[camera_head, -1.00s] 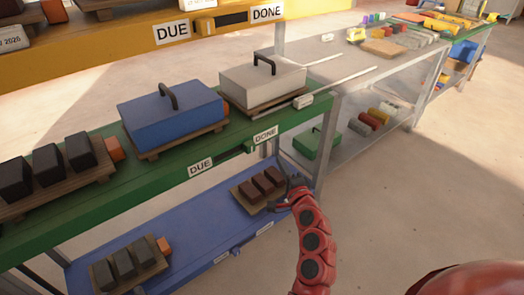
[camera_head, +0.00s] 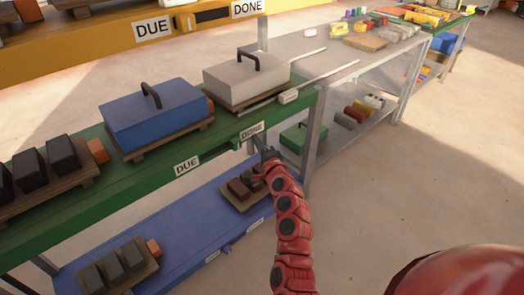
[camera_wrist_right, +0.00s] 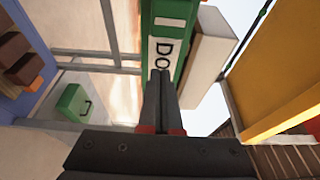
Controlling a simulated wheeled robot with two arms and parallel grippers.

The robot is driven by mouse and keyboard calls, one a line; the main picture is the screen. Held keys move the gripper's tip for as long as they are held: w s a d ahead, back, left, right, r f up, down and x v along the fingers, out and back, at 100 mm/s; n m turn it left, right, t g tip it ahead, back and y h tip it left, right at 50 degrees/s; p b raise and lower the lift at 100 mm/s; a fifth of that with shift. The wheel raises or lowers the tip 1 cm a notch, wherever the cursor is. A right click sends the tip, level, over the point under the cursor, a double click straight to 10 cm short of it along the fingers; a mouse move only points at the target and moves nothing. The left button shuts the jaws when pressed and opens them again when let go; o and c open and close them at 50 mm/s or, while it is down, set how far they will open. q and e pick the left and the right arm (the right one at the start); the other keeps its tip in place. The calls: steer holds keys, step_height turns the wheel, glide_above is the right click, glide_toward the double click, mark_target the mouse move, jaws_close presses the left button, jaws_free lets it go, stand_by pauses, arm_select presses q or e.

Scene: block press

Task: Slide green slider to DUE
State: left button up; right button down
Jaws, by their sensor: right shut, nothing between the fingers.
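The green shelf (camera_head: 130,185) has a dark slot (camera_head: 212,154) in its front edge between a DUE label (camera_head: 187,165) and a DONE label (camera_head: 251,130). A small green piece at the DONE end of the slot looks like the green slider (camera_head: 236,146); it blends with the shelf edge. My right gripper (camera_head: 266,153) is just below and right of the DONE label, apart from the slider. In the right wrist view its fingers (camera_wrist_right: 161,88) are shut and empty, in front of the DONE label (camera_wrist_right: 161,52). My left gripper is not in view.
A blue box (camera_head: 152,116) and a pale box (camera_head: 246,78) stand on the green shelf. The blue shelf (camera_head: 170,225) below holds trays of dark and brown blocks. A metal post (camera_head: 312,145) stands right of my gripper. The floor in front is clear.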

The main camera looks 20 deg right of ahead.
steer(key=a, duration=0.2)
steer(key=shift+a, duration=0.35)
steer(key=shift+s+a+p, duration=0.3)
steer(key=shift+a, duration=0.2)
steer(key=s+a+p, duration=0.1)
steer(key=a, duration=0.2)
steer(key=s+a+p, duration=0.1)
steer(key=a, duration=0.2)
steer(key=s+a+p, duration=0.1)
steer(key=a, duration=0.2)
steer(key=shift+s+r+p, duration=0.1)
steer(key=shift+s+p, duration=0.05)
steer(key=shift+p, duration=0.25)
steer(key=shift+s+a, duration=0.1)
steer(key=shift+a, duration=0.4)
